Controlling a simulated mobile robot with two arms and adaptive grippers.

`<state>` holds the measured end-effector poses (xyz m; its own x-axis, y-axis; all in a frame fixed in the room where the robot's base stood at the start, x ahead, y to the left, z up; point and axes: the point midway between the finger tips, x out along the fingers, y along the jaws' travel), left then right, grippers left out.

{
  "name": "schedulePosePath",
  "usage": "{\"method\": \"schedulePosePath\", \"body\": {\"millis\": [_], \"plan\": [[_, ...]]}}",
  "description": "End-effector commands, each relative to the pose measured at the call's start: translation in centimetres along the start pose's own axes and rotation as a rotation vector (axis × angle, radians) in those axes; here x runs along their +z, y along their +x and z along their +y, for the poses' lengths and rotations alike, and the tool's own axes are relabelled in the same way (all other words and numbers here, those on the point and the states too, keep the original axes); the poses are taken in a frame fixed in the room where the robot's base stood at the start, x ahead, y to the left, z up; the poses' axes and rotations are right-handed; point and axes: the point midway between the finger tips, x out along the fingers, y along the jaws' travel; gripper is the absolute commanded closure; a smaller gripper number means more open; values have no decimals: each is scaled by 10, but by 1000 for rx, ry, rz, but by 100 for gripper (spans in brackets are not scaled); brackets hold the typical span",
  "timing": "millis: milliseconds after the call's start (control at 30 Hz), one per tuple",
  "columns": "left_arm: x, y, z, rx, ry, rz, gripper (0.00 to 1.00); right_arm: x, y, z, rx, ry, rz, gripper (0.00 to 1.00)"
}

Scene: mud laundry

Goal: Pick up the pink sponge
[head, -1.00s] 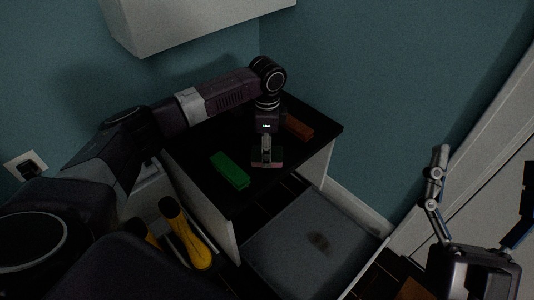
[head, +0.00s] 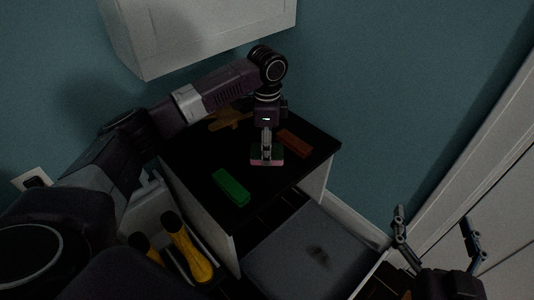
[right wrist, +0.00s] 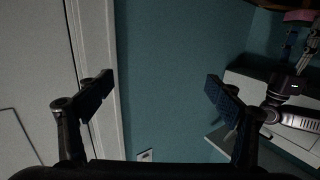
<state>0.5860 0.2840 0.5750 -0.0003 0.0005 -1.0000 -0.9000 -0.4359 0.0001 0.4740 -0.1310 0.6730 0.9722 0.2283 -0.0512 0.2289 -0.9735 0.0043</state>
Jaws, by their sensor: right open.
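The pink sponge (head: 270,162), pink with a dark green layer, is between the fingers of my left gripper (head: 267,150). The fingers point down and are shut on it. It appears a little above the black cabinet top (head: 200,150), between a green block and a red-brown block. In the right wrist view, the pink sponge (right wrist: 301,15) shows at the top right corner with the left gripper (right wrist: 300,50) at it. My right gripper (head: 434,220) is open and empty, away at the lower right; its spread fingers fill the right wrist view (right wrist: 160,82).
A green block (head: 231,187), a red-brown block (head: 294,143) and a brown object (head: 229,120) lie on the cabinet top. Yellow boots (head: 187,250) stand in front at the left. A white wall cabinet (head: 200,40) hangs above. A grey surface (head: 310,255) lies low at the right.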

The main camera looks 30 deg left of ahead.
Motion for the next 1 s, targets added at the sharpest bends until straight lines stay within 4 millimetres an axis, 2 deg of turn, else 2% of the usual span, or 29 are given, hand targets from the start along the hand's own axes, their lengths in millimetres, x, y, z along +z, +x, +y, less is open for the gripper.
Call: {"method": "schedulePosePath", "body": {"millis": [33,267,600,800,1000], "plan": [[-1,-10,0,-2,1,2,62,9,-2,2,4,-1,-53,15],[-1,-40,0,-1,1,2,62,62,-18,9,18,-3,-299,15],[-1,-84,0,-1,1,1,62,128,-66,18,40,-1,-644,15],[-1,-103,0,0,1,1,62,152,-95,21,48,2,-791,15],[-1,-113,0,0,1,2,62,164,-111,22,53,4,-869,15]]}}
